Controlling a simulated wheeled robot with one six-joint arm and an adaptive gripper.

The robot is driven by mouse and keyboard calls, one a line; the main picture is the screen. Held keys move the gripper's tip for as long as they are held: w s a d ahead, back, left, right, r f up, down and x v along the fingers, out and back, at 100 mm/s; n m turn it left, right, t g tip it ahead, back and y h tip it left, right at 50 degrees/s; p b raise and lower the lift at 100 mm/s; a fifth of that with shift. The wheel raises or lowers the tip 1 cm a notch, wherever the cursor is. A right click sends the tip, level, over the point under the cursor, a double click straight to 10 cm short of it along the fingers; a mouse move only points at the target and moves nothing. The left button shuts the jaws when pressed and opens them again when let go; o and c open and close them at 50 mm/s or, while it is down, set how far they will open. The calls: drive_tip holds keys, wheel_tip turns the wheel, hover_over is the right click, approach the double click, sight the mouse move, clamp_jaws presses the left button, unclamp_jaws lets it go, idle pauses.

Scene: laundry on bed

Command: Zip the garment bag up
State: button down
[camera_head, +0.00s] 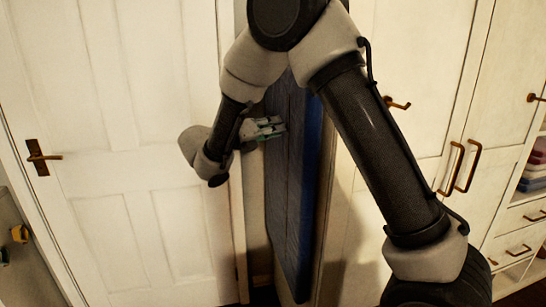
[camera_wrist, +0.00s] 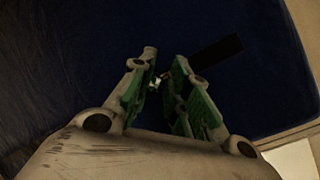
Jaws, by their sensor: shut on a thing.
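The garment bag (camera_head: 290,200) is dark blue and hangs upright, tall and narrow, between the white door and the white wardrobe. In the wrist view its dark blue face (camera_wrist: 70,60) fills most of the picture. My gripper (camera_head: 281,127) is at the upper part of the bag's left face. In the wrist view my gripper (camera_wrist: 167,82) has its green-padded fingers close together on a small zip pull. A black tab (camera_wrist: 215,55) sticks out from the fingers toward the upper right, and a small bright bit shows between them. The zip's line is too dark to make out.
A white panelled door (camera_head: 110,130) with a brown handle (camera_head: 42,157) stands left. A white wardrobe (camera_head: 420,90) with brass handles stands right, with a hook (camera_head: 398,104) beside my arm. Open shelves (camera_head: 535,165) with folded cloth are at far right.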

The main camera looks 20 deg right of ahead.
approach(286, 100)
drive_tip(key=x, duration=0.4)
drive_tip(key=shift+s+d, duration=0.1)
drive_tip(key=shift+d, duration=0.05)
drive_tip(key=c, duration=1.4)
unclamp_jaws()
drive_tip(key=v, duration=1.2)
